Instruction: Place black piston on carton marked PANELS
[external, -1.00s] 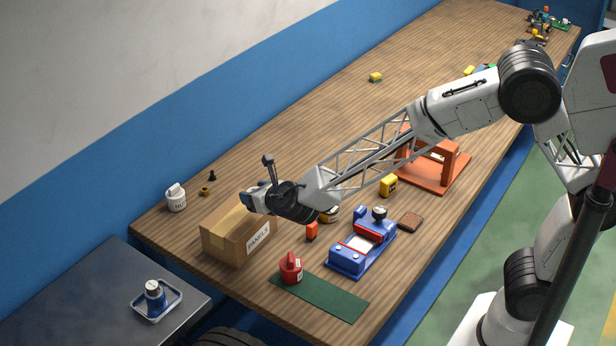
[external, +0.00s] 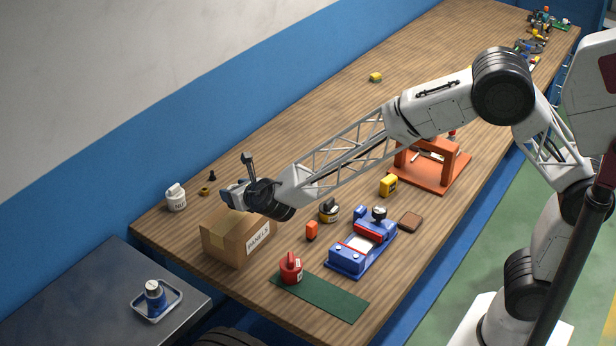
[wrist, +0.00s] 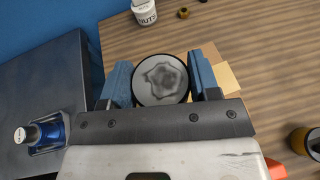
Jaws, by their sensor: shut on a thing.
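My gripper (external: 236,196) is above the carton marked PANELS (external: 226,246), toward its back edge in the external view. In the wrist view my gripper (wrist: 161,82) has its blue fingers shut on the black piston (wrist: 161,80), a round piece with a dark rim and a grey, worn-looking face. In the external view the piston is hidden or too small to tell from the gripper. The carton is brown with a tape strip and stands near the table's left end. In the wrist view only part of the carton (wrist: 226,77) shows behind the right finger.
A white bottle (external: 176,199), a brass ring (external: 204,190) and a small black piece (external: 212,175) stand behind the carton. A grey side table (external: 90,290) adjoins.

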